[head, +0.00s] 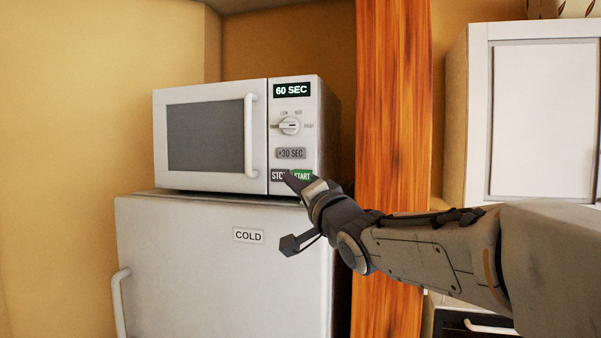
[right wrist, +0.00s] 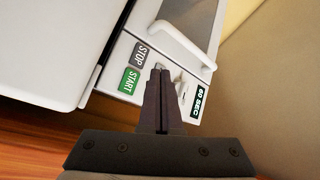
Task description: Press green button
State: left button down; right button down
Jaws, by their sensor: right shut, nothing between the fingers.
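The green START button (head: 302,175) is at the bottom right of the white microwave's (head: 210,182) control panel, beside the dark STOP button (head: 279,175). In the right wrist view the START button (right wrist: 130,81) is left of my fingertips, with the STOP button (right wrist: 139,54) above it. My right gripper (head: 291,180) is shut and empty. In the head view its tips overlap the lower edge of the two buttons; whether they touch the panel I cannot tell. In the right wrist view the shut fingers (right wrist: 160,72) point at the panel. My left gripper is not in view.
The microwave stands on a white fridge (head: 190,260) labelled COLD. Its display (head: 292,90) reads 60 SEC, above a dial (head: 289,125) and a +30 SEC button (head: 291,153). A wooden post (head: 392,110) stands right of it, then a white cabinet (head: 540,120).

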jog(key=p, duration=0.3)
send_near(293, 172)
jog(key=w+a, duration=0.1)
jog(key=w+a+r, duration=0.1)
jog(key=shift+w+a+r, duration=0.1)
jog(key=shift+a+r, duration=0.15)
jog(key=shift+a, duration=0.1)
jog(key=shift+w+d+f, duration=0.1)
jog(key=shift+w+d, duration=0.15)
jog(key=shift+w, duration=0.55)
dwell(0.8)
jog(key=shift+w+d+p, duration=0.1)
jog(key=shift+w+p, duration=0.25)
jog(key=shift+p, duration=0.05)
